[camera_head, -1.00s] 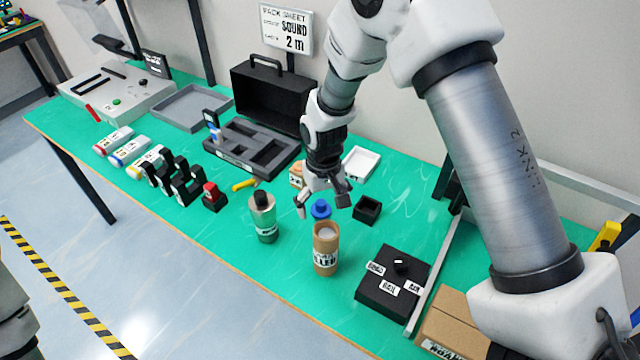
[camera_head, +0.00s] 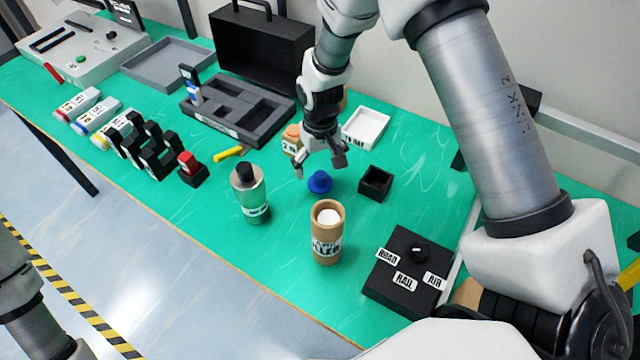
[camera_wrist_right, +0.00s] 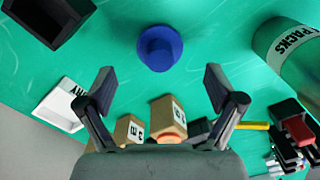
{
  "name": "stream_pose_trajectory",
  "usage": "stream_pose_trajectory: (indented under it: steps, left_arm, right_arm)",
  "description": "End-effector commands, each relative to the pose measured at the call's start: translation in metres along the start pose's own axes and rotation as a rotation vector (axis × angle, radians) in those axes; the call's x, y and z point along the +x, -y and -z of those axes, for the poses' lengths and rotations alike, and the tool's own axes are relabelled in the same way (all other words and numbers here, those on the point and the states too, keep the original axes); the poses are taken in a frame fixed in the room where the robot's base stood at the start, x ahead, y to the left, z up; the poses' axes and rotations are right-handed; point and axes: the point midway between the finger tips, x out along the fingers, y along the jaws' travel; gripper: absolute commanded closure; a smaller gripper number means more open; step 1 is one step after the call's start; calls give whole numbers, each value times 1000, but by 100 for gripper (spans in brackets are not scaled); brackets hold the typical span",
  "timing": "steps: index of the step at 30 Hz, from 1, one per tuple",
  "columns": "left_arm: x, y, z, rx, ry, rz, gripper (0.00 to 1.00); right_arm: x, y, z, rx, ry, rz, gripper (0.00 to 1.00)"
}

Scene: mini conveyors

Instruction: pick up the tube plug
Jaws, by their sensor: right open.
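The blue tube plug (camera_head: 320,182), a flanged disc with a raised knob, stands on the green table top. My right gripper (camera_head: 322,167) is open and empty, pointing down just above and behind the plug. In the right wrist view the plug (camera_wrist_right: 160,48) shows whole, beyond the gap between the spread fingertips (camera_wrist_right: 159,82) and apart from them. The brown cardboard tube (camera_head: 326,243) stands upright in front of the plug, with something white in its top. My left gripper is out of view; only part of my left arm shows at lower left.
A small black open box (camera_head: 375,184) is right of the plug, and a silver canister (camera_head: 252,205) to its left. Small tan blocks (camera_wrist_right: 168,118) and a white tray (camera_head: 366,128) lie behind. A black switch box (camera_head: 388,285) is at front right.

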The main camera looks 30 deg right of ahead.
Motion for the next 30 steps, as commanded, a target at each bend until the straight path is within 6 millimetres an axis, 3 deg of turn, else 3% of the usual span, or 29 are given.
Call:
stream_pose_trajectory:
  steps: [10,18,21,23,30]
  left_arm:
    - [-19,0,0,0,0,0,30]
    - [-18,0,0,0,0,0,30]
    - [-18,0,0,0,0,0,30]
    - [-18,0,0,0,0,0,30]
    - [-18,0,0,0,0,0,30]
  right_arm:
    - [53,-1,3,0,3,0,7]
    - [61,-1,3,0,0,0,7]
    - [61,-1,3,0,0,0,43]
    - [61,-1,3,0,0,0,61]
    - [61,-1,3,0,0,0,62]
